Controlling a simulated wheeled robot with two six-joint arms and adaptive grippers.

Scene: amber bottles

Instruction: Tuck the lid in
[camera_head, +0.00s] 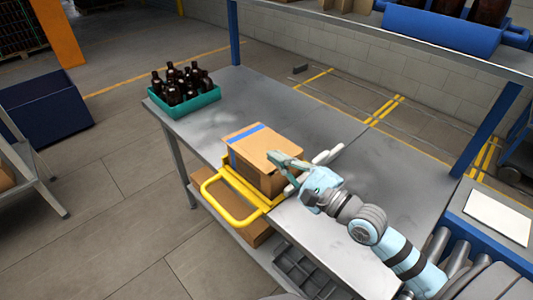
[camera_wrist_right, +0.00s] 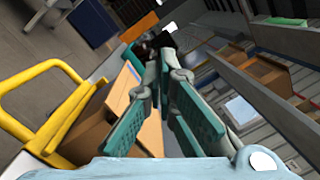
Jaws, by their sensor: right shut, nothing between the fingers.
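A brown cardboard box (camera_head: 260,177) stands on the grey table, next to a yellow tubular frame. I cannot tell whether the lid's front edge is inside the box. My right gripper (camera_head: 287,161) is shut and empty, at the right end of the lid; whether it touches is unclear. In the right wrist view the box (camera_wrist_right: 92,125) is left of the teal fingers (camera_wrist_right: 158,62), which partly hide it. My left gripper is not in view.
The yellow frame (camera_head: 226,213) loops out past the table's front edge. A teal crate (camera_head: 190,105) of dark bottles stands at the table's far left corner. The grey table (camera_head: 230,108) is clear between crate and box. A shelf with blue posts (camera_head: 233,32) rises behind.

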